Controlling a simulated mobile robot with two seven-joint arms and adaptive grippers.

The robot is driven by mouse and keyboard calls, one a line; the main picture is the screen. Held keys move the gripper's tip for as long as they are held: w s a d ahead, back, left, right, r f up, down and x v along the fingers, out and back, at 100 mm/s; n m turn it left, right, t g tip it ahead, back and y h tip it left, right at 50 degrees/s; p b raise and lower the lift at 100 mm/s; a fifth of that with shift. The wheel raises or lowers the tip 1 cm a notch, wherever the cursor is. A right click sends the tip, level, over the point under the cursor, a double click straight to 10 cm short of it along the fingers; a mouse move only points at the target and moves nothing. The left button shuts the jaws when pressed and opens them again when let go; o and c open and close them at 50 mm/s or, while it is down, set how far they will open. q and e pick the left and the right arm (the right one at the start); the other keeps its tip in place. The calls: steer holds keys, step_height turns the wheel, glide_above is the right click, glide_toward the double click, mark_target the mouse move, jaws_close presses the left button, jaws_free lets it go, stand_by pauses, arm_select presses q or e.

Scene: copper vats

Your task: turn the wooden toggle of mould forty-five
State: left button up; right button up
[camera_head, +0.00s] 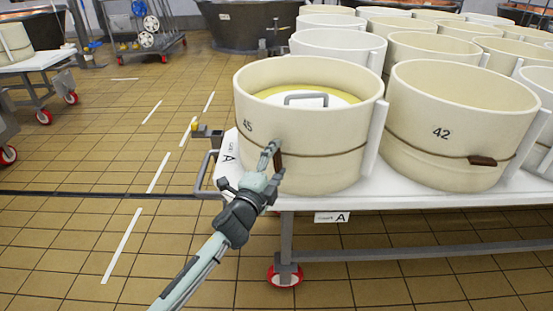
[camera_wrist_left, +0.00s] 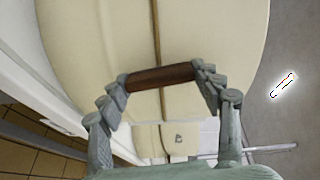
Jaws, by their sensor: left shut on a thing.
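Mould forty-five (camera_head: 330,155) is a cream round mould marked 45 at the front left of the white table, with a cord around it and a yellow-rimmed white lid with a handle inside. Its brown wooden toggle (camera_head: 279,161) is at the cord on the front wall, mostly hidden by my left gripper (camera_head: 273,160). In the left wrist view the toggle (camera_wrist_left: 160,77) lies across the cord, with a fingertip of the left gripper (camera_wrist_left: 161,79) at each end. The left gripper is shut on it. My right gripper is in neither view.
Mould 42 (camera_head: 440,150) stands close to the right, with its own toggle (camera_head: 482,161). Several more moulds crowd behind. The white table (camera_head: 400,200) has a rail handle (camera_head: 207,172) at its left end.

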arm_select(q)
steer(key=shift+a+m, duration=0.1)
steer(key=shift+m, duration=0.6)
steer(key=o, duration=1.2)
steer(key=shift+c, duration=0.2)
steer(key=v, duration=1.2)
steer(key=shift+f, duration=0.1)
